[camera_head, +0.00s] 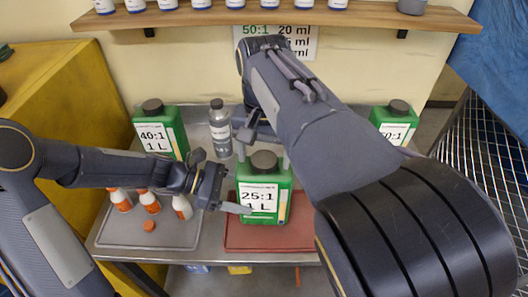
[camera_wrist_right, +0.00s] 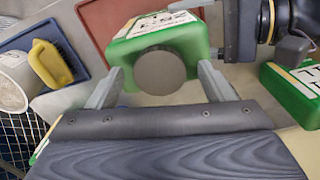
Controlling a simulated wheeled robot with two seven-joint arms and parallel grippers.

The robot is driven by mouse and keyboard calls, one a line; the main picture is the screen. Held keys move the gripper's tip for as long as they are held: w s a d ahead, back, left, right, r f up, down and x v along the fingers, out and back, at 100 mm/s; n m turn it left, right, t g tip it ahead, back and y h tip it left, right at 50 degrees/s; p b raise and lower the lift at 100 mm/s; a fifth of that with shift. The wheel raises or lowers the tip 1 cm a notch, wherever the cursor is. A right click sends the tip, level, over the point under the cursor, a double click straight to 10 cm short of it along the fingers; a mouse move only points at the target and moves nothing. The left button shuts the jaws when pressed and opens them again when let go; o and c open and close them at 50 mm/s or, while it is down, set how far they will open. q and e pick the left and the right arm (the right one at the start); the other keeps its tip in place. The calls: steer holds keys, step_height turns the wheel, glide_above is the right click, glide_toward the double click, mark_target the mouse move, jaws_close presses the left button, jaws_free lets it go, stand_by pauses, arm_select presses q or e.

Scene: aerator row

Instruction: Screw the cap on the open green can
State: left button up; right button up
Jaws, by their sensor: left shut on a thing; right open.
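The green can labelled 25:1 (camera_head: 262,199) stands upright on a red mat (camera_head: 243,238). A dark round cap (camera_head: 264,160) sits on its neck; I cannot tell how tightly. In the right wrist view the cap (camera_wrist_right: 159,70) faces the camera on top of the green can (camera_wrist_right: 190,38). My left gripper (camera_head: 236,207) is shut on the can from its left side. My right gripper (camera_wrist_right: 161,76) is open, with one finger on each side of the cap and gaps between. In the head view, my right arm hides part of that gripper behind the can.
Capped green cans stand back left (camera_head: 162,136) and right (camera_head: 394,124). A clear bottle (camera_head: 220,130) stands between. A yellow brush (camera_wrist_right: 50,62) and white cup (camera_wrist_right: 12,82) show in the wrist view.

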step_height(320, 180, up, 12)
stand_by(0.6)
arm_select(q)
steer(key=o, duration=2)
steer(key=shift+a, duration=0.1)
steer(key=v, duration=0.7)
steer(key=shift+a+r+b, duration=0.15)
steer(key=shift+a+b, duration=0.2)
arm_select(e)
steer(key=shift+f, duration=0.35)
